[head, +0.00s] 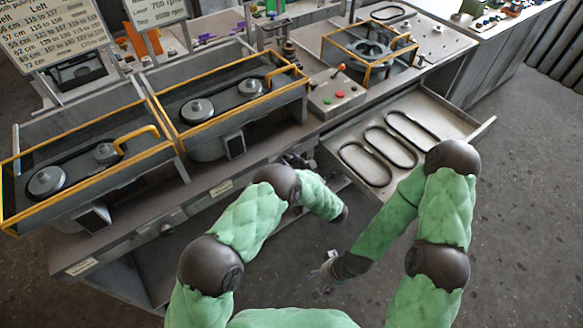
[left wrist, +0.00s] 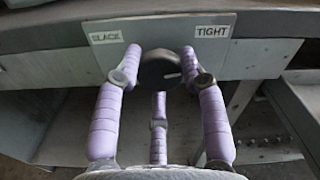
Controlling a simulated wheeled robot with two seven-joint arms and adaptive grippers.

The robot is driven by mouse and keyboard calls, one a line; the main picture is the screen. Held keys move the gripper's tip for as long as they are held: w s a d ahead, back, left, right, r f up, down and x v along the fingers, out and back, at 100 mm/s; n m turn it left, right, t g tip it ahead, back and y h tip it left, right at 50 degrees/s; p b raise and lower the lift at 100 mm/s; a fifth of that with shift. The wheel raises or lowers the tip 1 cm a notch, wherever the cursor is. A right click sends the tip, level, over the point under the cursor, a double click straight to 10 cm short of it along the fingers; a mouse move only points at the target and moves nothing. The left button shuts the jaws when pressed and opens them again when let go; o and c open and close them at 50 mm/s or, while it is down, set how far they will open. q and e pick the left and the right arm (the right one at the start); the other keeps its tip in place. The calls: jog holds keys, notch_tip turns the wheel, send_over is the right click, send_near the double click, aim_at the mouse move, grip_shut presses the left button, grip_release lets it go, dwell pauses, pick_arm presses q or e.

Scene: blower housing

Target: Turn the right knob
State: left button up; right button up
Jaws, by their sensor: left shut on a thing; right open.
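A dark round knob (left wrist: 160,69) sits on the bench's front plate, between a label reading SLACK (left wrist: 105,37) on the left and one reading TIGHT (left wrist: 212,31) on the right. A short pale mark on the knob points to the right. The lilac fingers of my left gripper (left wrist: 158,80) are closed around it. In the head view my left gripper (head: 297,162) is at the bench front, and my arm hides the knob there. My right gripper (head: 325,276) is open and empty, low over the floor, away from the bench.
Another knob (head: 167,230) is on the bench front further left. Yellow-framed housings with pulleys (head: 198,110) stand on top. An open drawer (head: 478,130) with several black belts juts out at the right. A control box (head: 338,95) has coloured buttons.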

pick_arm(q)
jog(key=n+b, duration=0.9)
jog(key=b, duration=0.1)
jog(key=shift+a+f, duration=0.1)
jog(key=n+b, duration=0.1)
jog(key=n, duration=0.2)
jog(key=shift+n+b, duration=0.3)
jog(key=shift+n, duration=1.5)
jog(key=o, duration=1.2)
jog(key=shift+a, duration=0.1)
jog(key=shift+c, duration=0.2)
jog(key=shift+s, duration=0.1)
